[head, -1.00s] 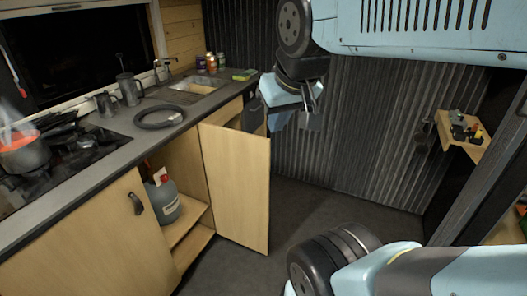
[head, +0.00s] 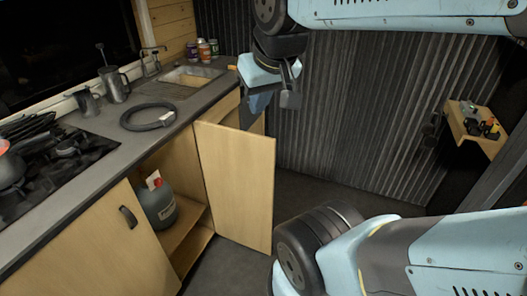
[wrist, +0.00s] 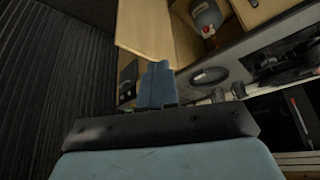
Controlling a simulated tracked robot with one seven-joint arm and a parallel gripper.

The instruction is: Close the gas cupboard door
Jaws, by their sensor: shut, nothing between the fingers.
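The gas cupboard door (head: 238,190) is a pale wooden panel standing wide open, sticking out from the counter front. It also shows at the top of the wrist view (wrist: 145,28). Inside the open cupboard, a grey gas bottle (head: 160,205) with a red part on top stands on a shelf; the wrist view shows it too (wrist: 207,18).
The counter (head: 95,170) holds a hob with pans, metal jugs, a coiled black hose (head: 148,116), a sink (head: 188,80) and several tins. A closed cupboard door (head: 105,245) is at left. A small wall shelf (head: 478,140) is at right. Some dark floor is clear.

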